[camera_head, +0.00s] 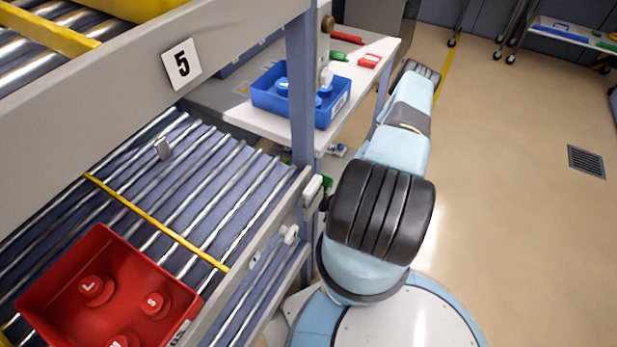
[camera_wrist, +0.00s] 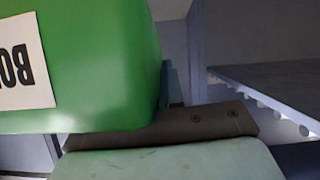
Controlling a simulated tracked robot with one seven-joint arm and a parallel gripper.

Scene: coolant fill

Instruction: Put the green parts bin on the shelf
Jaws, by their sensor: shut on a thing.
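The green parts bin (camera_wrist: 85,65) fills the upper left of the wrist view, very close to the camera, with a white label (camera_wrist: 22,65) whose lettering is upside down. My gripper (camera_wrist: 180,126) shows at the bottom of that view as a dark bar against the bin's lower edge, and it is shut on the bin. In the head view my arm reaches away from me, and its end is not clearly visible. The roller shelf (camera_head: 190,175) is at left, with yellow dividers.
A red bin (camera_head: 60,275) holding red knobs sits on the near rollers. A white bench (camera_head: 355,85) holds a blue bin (camera_head: 335,110). The floor at right is open.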

